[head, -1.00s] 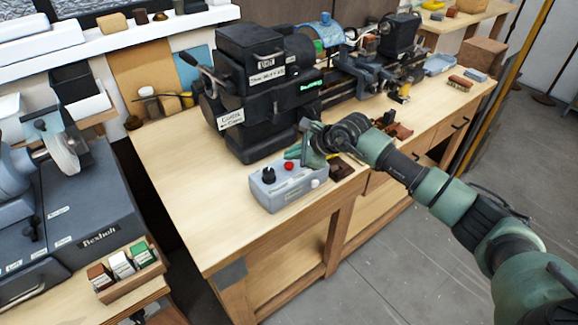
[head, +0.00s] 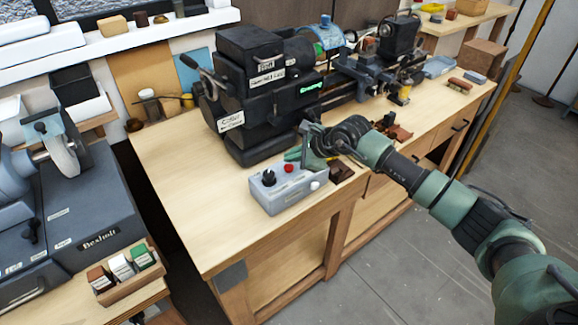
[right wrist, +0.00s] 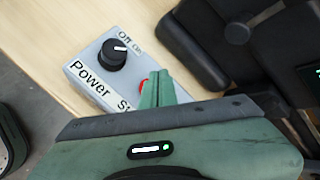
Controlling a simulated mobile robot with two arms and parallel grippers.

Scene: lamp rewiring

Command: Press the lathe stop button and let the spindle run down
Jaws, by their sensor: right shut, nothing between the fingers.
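The grey control box (head: 290,191) stands on the bench's near edge, with a black knob (head: 269,178) and a red button (head: 289,168) on top. My right gripper (head: 293,154) is shut and empty, its fingertips close above and behind the red button. In the right wrist view the shut fingers (right wrist: 157,88) partly cover the red button (right wrist: 143,85); I cannot tell whether they touch it. The black lathe (head: 257,105) stands behind the box, with a small green lit display (head: 309,86). Whether the spindle turns cannot be seen. My left gripper is not in view.
A white knob (head: 315,185) sits at the box's right end. Brown pieces (head: 396,131) lie on the bench right of the gripper. A grinder (head: 62,150) and a rack of small boxes (head: 128,272) stand at left.

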